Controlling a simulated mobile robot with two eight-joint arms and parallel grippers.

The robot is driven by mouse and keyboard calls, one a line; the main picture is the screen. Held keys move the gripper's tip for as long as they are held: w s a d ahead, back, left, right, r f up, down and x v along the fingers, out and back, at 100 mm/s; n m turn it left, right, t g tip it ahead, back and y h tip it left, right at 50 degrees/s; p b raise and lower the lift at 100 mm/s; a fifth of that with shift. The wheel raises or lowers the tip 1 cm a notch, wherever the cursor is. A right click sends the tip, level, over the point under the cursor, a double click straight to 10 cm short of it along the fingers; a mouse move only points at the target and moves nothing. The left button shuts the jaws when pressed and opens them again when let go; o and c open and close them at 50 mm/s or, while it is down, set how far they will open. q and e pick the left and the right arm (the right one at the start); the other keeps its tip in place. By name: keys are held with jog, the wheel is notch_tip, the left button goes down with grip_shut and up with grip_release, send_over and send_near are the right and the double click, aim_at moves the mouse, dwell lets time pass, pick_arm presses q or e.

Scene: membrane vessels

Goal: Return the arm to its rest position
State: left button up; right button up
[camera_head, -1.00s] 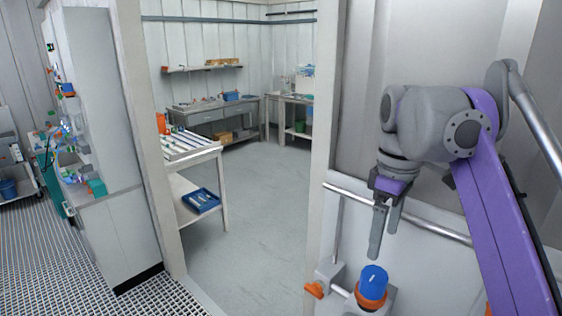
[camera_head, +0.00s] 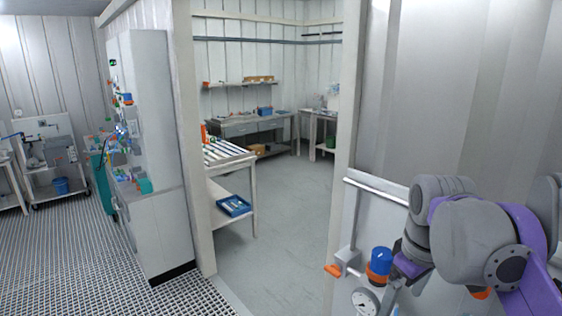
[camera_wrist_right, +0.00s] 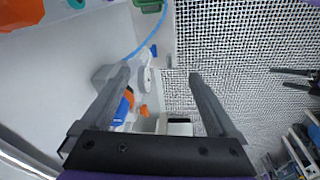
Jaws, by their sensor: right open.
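My right arm, grey and purple, is at the lower right of the head view. Its gripper is mostly hidden there behind the wrist and the frame's bottom edge. In the right wrist view my right gripper (camera_wrist_right: 158,80) is open, with nothing between its two grey fingers. A blue-capped fitting with an orange ring (camera_head: 380,262) stands just left of the wrist in the head view. In the right wrist view a blue and orange part (camera_wrist_right: 124,105) shows beside the left finger. My left gripper is not in view.
A pressure gauge (camera_head: 366,301) and an orange-handled valve (camera_head: 333,270) sit by the fitting. A metal rail (camera_head: 375,191) runs along the white wall panel. Through the doorway is a table with a blue tray (camera_head: 234,206). The grated floor (camera_head: 60,255) at left is clear.

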jog(key=s+a+f+m+t, duration=0.1)
jog(key=s+f+m, duration=0.1)
jog(key=f, duration=0.6)
jog(key=s+a+f+m+t, duration=0.2)
jog(key=s+f, duration=0.3)
jog(key=f, duration=0.3)
jog(key=s+a+f+m+t, duration=0.1)
jog(key=s+f, duration=0.2)
jog(key=f, duration=0.5)
jog(key=shift+s+a+f+m, duration=0.15)
jog(key=shift+f+m, duration=0.2)
jog(key=shift+m, duration=0.05)
